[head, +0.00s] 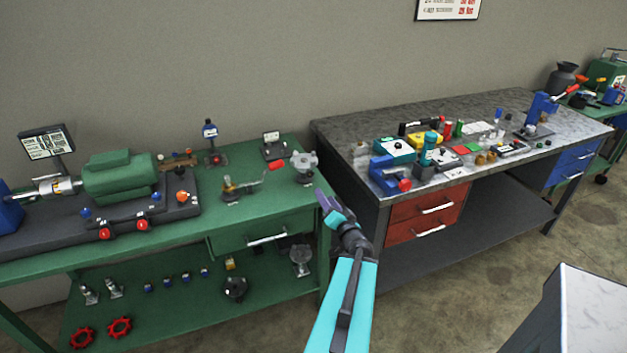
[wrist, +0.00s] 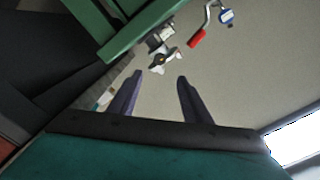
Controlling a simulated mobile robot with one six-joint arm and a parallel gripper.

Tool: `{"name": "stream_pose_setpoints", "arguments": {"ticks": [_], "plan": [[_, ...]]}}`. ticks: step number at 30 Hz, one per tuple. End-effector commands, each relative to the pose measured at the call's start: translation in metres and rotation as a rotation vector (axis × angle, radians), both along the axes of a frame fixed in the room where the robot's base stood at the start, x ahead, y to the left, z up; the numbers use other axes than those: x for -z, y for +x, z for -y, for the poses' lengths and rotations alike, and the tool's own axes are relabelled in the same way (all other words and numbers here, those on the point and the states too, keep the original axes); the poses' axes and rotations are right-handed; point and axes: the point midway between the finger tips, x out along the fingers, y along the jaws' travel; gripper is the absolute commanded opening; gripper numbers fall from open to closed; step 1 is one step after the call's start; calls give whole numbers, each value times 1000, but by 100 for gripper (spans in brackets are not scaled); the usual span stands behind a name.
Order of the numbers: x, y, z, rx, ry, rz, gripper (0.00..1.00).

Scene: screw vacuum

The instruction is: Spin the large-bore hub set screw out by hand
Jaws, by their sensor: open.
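I cannot pick out the large-bore hub or its set screw for certain. A silver coupling (head: 55,187) sits on the shaft beside the green motor (head: 120,175) at the left of the green bench; any screw there is too small to see. A grey metal fitting (head: 304,163) stands at the bench's right end, and a similar fitting (wrist: 161,50) shows beyond my fingertips in the wrist view. My gripper (head: 324,200) is near the bench's right front corner. In the wrist view my gripper (wrist: 160,78) has its dark fingers apart with nothing between them.
The green bench (head: 60,258) holds a red-handled crank (head: 272,166) and a blue-topped gauge (head: 210,130); its lower shelf holds small parts and red handwheels (head: 120,327). A grey workbench (head: 340,130) with tools stands right. A white-topped cabinet (head: 595,310) is front right.

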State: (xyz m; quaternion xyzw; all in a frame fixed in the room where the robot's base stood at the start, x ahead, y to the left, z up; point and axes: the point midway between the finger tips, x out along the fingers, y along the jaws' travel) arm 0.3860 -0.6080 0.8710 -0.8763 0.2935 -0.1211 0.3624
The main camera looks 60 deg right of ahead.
Motion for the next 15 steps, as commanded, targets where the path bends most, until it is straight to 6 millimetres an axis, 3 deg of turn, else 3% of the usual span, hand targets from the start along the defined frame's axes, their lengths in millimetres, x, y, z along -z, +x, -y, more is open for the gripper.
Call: {"name": "stream_pose_setpoints", "arguments": {"ticks": [15], "plan": [[3,18,15,1,-3,-1,44]]}}
